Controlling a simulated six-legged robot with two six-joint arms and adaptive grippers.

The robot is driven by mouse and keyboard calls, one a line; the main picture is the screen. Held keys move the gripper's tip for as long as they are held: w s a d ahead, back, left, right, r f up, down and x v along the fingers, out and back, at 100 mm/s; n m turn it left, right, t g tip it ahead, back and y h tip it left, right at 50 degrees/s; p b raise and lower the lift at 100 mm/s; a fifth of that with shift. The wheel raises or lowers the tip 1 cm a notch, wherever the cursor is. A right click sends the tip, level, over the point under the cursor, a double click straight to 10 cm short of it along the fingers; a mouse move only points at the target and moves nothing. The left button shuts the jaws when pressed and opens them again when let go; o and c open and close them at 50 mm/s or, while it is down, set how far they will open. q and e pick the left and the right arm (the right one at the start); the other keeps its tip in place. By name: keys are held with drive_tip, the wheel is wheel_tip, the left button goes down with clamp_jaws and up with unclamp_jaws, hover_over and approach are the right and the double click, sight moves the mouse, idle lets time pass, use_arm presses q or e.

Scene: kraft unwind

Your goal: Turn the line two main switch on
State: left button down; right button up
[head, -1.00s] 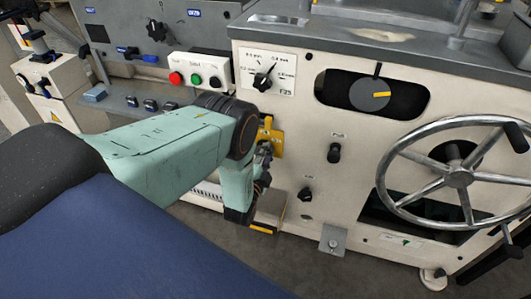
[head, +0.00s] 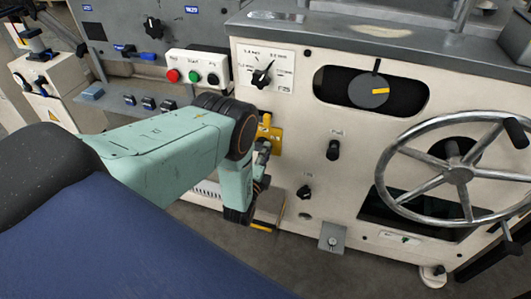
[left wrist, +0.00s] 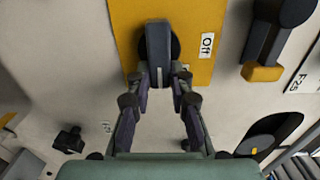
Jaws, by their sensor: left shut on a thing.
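The main switch is a dark grey lever (left wrist: 157,40) on a yellow plate (left wrist: 205,70) with a white "Off" label (left wrist: 207,45) beside it. In the left wrist view the lever stands upright in the picture. My left gripper (left wrist: 159,84) is shut on the lever's near end, one finger on each side. In the head view the yellow plate (head: 275,140) is partly covered by my left gripper (head: 263,152), which is at the front of the cream machine. The lever is mostly hidden there. My right gripper is not in view.
A push-button box (head: 198,77) is above my left wrist. Open floor (head: 285,265) lies below.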

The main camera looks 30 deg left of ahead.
use_arm(q)
drive_tip(key=shift+a, duration=0.1)
drive_tip(key=c, duration=1.2)
unclamp_jaws()
drive_tip(key=v, duration=1.2)
